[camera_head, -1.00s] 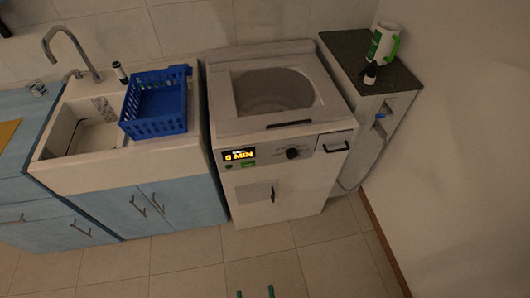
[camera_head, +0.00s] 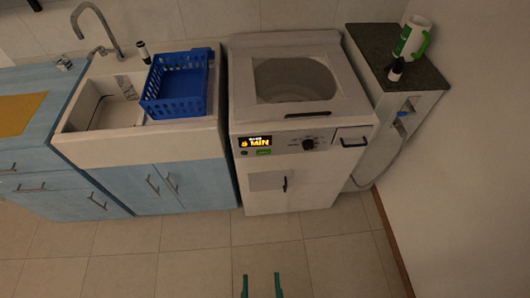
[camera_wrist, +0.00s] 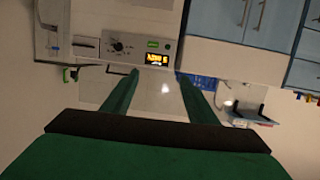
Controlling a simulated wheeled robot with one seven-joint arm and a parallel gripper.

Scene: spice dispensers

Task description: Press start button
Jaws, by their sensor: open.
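The washing machine (camera_head: 262,205) stands between the sink cabinet and a side counter. Its front panel has a lit display (camera_head: 255,142) with yellow "MIN" text, a green rectangular button (camera_head: 264,152) just below it, and a dark knob (camera_head: 308,144) to the right. The wrist view also shows the green button (camera_wrist: 153,44), display (camera_wrist: 157,58) and knob (camera_wrist: 118,46). Button labels are too small to read. My gripper (camera_head: 261,284) is open and empty, low in the head view, apart from the panel. In the wrist view its fingers (camera_wrist: 157,78) point toward the display area.
A blue basket (camera_head: 172,107) sits beside the sink basin (camera_head: 98,113). A green-and-white mug (camera_head: 409,40) and a dark bottle (camera_head: 396,70) stand on the dark-topped counter (camera_head: 373,42) at right. The tiled floor (camera_head: 200,260) before the machine is clear.

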